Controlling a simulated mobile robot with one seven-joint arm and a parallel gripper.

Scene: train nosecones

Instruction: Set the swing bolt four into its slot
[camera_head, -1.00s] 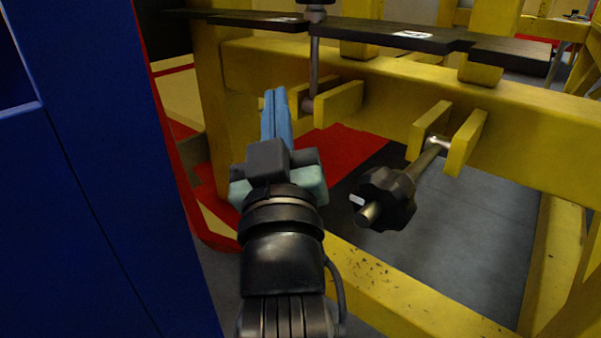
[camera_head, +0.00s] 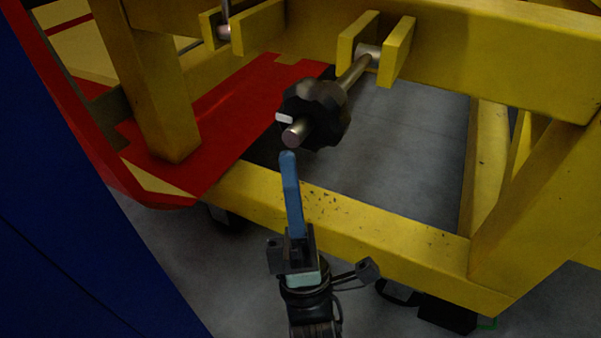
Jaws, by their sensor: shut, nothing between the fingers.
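A swing bolt (camera_head: 354,72) with a black lobed knob (camera_head: 318,112) hangs from a pivot between two yellow lugs (camera_head: 377,48) on the yellow frame. It is swung out and down toward me, its metal end pointing at the camera. My gripper (camera_head: 289,156) has blue fingers pressed together, empty, pointing up. Its tips appear just below the bolt's metal end; whether they touch it I cannot tell. The slot is not in view.
Another pair of yellow lugs (camera_head: 243,27) with a rod stands at upper left. A yellow lower beam (camera_head: 375,228) runs behind my gripper. A blue panel (camera_head: 75,240) with a red edge fills the left.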

